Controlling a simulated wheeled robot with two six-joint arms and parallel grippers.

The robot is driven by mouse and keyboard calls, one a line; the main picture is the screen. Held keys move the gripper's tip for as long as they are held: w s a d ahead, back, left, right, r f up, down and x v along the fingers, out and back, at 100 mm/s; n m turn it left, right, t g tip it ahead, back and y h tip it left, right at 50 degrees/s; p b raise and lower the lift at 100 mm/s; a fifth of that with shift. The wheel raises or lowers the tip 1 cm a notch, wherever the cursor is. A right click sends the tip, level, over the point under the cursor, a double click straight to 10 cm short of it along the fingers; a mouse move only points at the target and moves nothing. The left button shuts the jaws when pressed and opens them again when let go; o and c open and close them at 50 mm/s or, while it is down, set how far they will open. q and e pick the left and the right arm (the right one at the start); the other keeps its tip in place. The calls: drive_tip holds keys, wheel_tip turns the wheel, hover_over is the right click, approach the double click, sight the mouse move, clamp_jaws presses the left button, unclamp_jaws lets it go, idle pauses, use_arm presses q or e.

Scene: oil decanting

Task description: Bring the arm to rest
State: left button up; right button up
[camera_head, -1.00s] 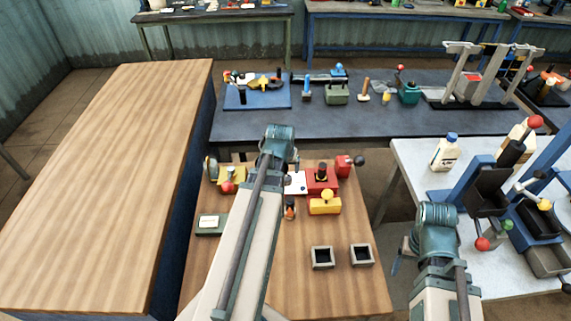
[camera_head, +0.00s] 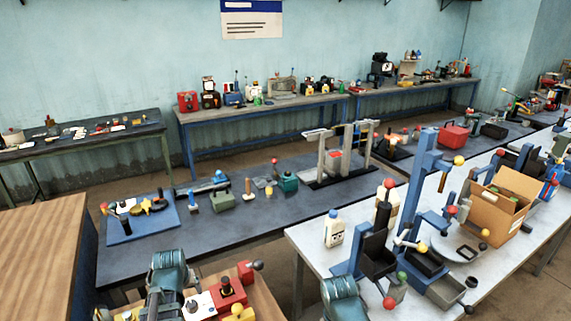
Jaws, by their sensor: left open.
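My left arm comes in at the bottom left, and its teal end with my left gripper (camera_head: 170,290) is over the small wooden table (camera_head: 262,302). The jaws are open; little of the fingers can be made out. My right arm (camera_head: 343,299) shows only as a teal joint at the bottom edge, in front of the white table (camera_head: 318,258). My right gripper is not in view.
A white bottle (camera_head: 333,228) and a blue press-like fixture (camera_head: 420,185) stand on the white table, with a cardboard box (camera_head: 497,202) farther right. Red blocks (camera_head: 228,291) sit close right of my left arm. A dark bench (camera_head: 150,252) lies beyond.

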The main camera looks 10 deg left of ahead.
use_arm(q)
drive_tip(key=s+d+f+m+g+b, duration=0.1)
drive_tip(key=s+d+m, duration=0.2)
drive_tip(key=d, duration=0.7)
drive_tip(key=s+d+f+m+g+b, duration=0.1)
drive_tip(key=s+d+f+m+g, duration=0.1)
drive_tip(key=d, duration=0.9)
drive_tip(key=s+d+f+m+g, duration=0.1)
drive_tip(key=s+d+m, duration=0.3)
drive_tip(key=d, duration=0.7)
drive_tip(key=shift+f+h+b, duration=0.2)
drive_tip(key=shift+h+b, duration=0.1)
drive_tip(key=shift+b, duration=0.1)
